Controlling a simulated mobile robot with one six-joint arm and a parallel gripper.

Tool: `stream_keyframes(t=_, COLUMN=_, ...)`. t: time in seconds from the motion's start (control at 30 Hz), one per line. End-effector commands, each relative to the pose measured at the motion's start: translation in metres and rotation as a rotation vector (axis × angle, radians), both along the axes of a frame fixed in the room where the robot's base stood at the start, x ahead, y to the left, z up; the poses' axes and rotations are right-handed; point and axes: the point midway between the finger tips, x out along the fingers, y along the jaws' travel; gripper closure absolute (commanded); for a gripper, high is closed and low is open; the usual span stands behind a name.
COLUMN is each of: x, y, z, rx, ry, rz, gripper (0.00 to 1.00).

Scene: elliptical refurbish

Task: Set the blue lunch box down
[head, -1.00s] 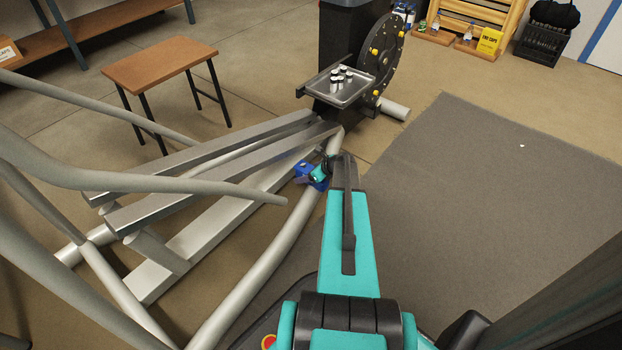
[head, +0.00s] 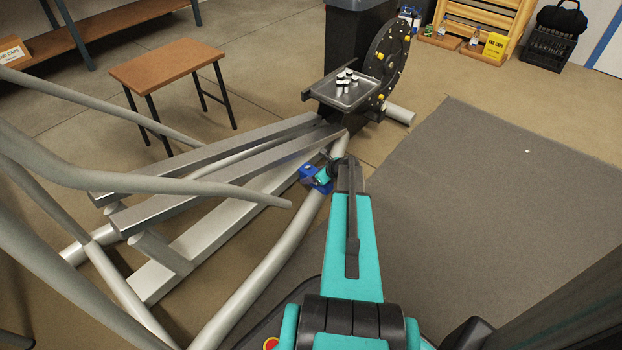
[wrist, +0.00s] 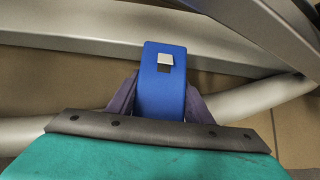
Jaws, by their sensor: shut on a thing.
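The blue lunch box (head: 317,181) is at the end of my arm in the head view, close to the elliptical's grey tubes. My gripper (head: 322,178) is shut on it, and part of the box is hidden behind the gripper. In the wrist view the lunch box (wrist: 163,95) stands out between the jaws of my gripper (wrist: 160,100), with a light metal latch on its face. Grey rails and floor show behind it. I cannot tell whether it touches the frame.
The elliptical's frame (head: 215,190) fills the left and centre. A silver tray (head: 346,92) with several small parts sits by its black flywheel (head: 388,65). A small wooden table (head: 168,68) stands behind left. A grey mat (head: 500,190) on the right is largely clear.

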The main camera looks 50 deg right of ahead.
Motion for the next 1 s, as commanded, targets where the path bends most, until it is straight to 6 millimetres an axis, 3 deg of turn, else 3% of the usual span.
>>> stream_keyframes(t=0.37, x=0.000, y=0.000, z=0.041, rx=-0.001, ry=-0.002, rz=0.000, gripper=0.95)
stream_keyframes(t=1.0, x=-0.100, y=0.055, z=0.047, rx=0.001, ry=-0.001, rz=-0.003, gripper=0.95)
